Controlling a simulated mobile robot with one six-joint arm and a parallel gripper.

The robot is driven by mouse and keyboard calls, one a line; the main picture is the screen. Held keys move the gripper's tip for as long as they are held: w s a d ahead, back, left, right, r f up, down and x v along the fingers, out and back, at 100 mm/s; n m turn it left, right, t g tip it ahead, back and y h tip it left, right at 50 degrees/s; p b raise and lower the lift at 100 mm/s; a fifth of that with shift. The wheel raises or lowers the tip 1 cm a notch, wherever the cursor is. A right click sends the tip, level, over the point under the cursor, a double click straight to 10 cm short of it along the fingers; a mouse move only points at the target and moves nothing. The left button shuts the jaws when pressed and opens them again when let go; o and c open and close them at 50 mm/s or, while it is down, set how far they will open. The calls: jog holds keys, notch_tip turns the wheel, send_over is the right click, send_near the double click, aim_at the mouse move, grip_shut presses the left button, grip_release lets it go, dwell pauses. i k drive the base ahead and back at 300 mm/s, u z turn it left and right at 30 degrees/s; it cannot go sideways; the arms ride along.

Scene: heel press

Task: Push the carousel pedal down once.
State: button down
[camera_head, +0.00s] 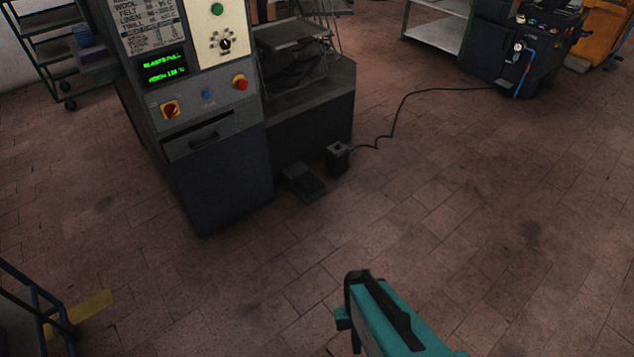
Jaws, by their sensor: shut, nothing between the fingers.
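Two dark foot units lie on the brick floor at the base of the press. One is a low, flat, wedge-shaped pedal (304,183). The other is a small, upright, box-like unit (338,158) with a black cable. I cannot tell from their looks which is the carousel pedal. Nothing touches either unit. A teal and black part of my arm shows at the bottom, in front of the pedals and well short of them. I cannot make out my gripper's fingers.
The grey press cabinet (215,165) stands left of the pedals, with its dark base behind them. The black cable (392,118) runs right to a dark machine (520,50). A blue-railed frame (40,310) stands at lower left. The floor in front of the pedals is clear.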

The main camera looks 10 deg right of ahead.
aim_at(310, 184)
jog(key=u, duration=0.05)
jog(key=i, duration=0.95)
jog(key=z, duration=0.05)
